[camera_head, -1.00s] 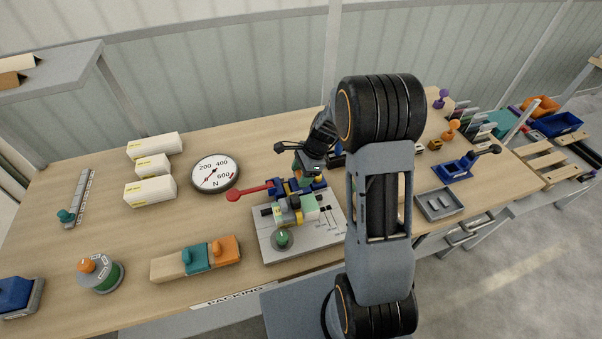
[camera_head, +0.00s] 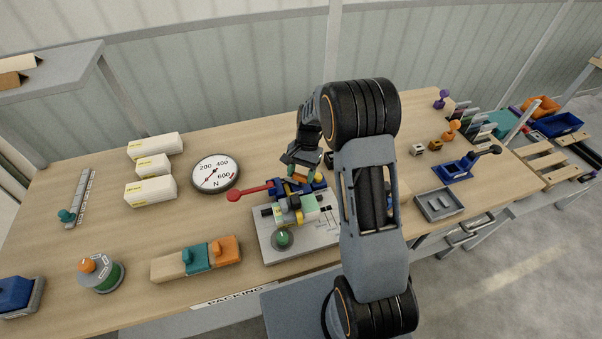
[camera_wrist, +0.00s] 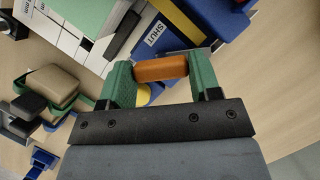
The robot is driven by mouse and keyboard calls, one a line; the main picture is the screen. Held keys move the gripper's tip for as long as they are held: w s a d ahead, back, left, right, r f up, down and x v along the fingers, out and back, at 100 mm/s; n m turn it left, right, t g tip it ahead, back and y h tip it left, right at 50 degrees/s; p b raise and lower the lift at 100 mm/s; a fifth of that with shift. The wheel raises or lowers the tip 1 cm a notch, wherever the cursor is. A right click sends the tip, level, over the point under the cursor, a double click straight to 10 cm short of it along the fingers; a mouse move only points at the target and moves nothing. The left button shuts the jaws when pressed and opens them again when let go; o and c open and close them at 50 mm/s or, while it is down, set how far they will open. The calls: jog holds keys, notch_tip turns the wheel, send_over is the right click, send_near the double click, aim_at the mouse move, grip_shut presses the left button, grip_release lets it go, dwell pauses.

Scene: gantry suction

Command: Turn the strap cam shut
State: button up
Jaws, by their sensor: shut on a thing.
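My gripper (camera_wrist: 162,75) has green fingertips shut on an orange handle (camera_wrist: 162,68), which I take to be the strap cam's. The handle lies crosswise between the fingertips. Beyond it a blue body (camera_wrist: 195,17) carries a white label reading "SHUT" (camera_wrist: 155,33), beside a yellow part (camera_wrist: 178,22). In the head view, my gripper (camera_head: 299,172) reaches down onto the blue device (camera_head: 318,184) at the back of the grey fixture plate (camera_head: 268,246). There the arm and wrist hide part of the cam, and its exact angle cannot be told.
A red lever (camera_head: 252,191) sticks out left of the device. A green-topped block (camera_head: 308,206) and a round green knob (camera_head: 282,238) stand in front. A dial gauge (camera_head: 214,173) lies left. A grey tray (camera_head: 438,205) sits right. Table is bare between gauge and front-left blocks.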

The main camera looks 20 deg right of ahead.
jog(key=n, duration=0.2)
jog(key=n+h, duration=0.1)
jog(key=n, duration=0.1)
jog(key=shift+n+g+h, duration=0.3)
jog(key=shift+g, duration=0.1)
jog(key=shift+a+n+h, duration=0.1)
jog(key=shift+n+h, duration=0.5)
jog(key=shift+n, duration=1.3)
jog(key=o, duration=0.9)
jog(key=shift+w+r, duration=0.1)
jog(key=b+v, duration=0.1)
jog(key=v, duration=1.2)
jog(key=shift+w+a+r, duration=0.15)
jog(key=shift+w+r, duration=0.05)
jog(key=shift+r, duration=0.05)
jog(key=shift+w, duration=0.1)
